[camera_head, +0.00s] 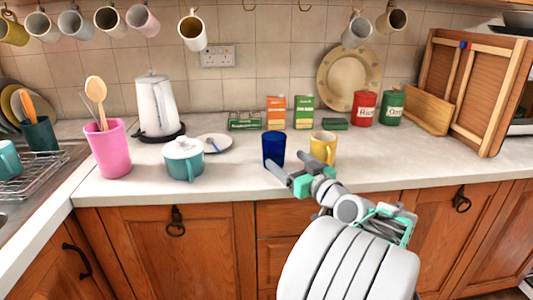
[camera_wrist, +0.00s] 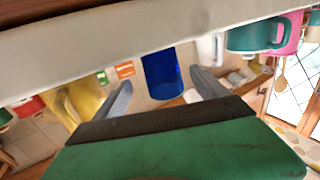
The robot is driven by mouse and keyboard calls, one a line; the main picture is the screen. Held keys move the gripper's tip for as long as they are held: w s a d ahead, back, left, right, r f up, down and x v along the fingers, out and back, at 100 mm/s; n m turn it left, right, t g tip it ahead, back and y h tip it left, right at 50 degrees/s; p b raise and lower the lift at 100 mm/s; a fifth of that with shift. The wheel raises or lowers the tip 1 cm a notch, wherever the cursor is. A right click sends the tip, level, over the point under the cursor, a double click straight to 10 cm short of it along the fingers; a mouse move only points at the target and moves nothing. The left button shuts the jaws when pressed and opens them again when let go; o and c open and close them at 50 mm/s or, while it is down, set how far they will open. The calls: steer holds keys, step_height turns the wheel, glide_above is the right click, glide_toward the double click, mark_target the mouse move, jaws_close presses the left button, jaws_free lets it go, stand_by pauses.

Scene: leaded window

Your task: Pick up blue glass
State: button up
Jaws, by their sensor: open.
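The blue glass (camera_head: 274,148) stands upright on the pale counter (camera_head: 232,178), near its front edge. In the wrist view, which is upside down, the blue glass (camera_wrist: 161,72) shows between and beyond my two grey fingers. My gripper (camera_head: 288,173) is in front of the glass at the counter edge, its fingers apart and empty. In the head view one fingertip overlaps the glass's lower front; I cannot tell whether they touch. The wrist view shows my gripper (camera_wrist: 161,82) spread wider than the glass.
A yellow mug (camera_head: 323,148) stands close to the right of the glass. A teal lidded pot (camera_head: 183,162) and a saucer (camera_head: 215,143) are to the left. Green and orange boxes (camera_head: 276,111) stand behind. Mugs hang above. Some counter left of the glass is clear.

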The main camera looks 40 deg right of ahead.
mark_target(279, 157)
steer(key=w, duration=0.4)
steer(key=w+d, duration=0.1)
steer(key=w, duration=0.1)
steer(key=shift+f, duration=0.3)
steer(key=shift+a, duration=0.1)
steer(key=shift+c, duration=0.5)
steer(key=c, duration=1.7)
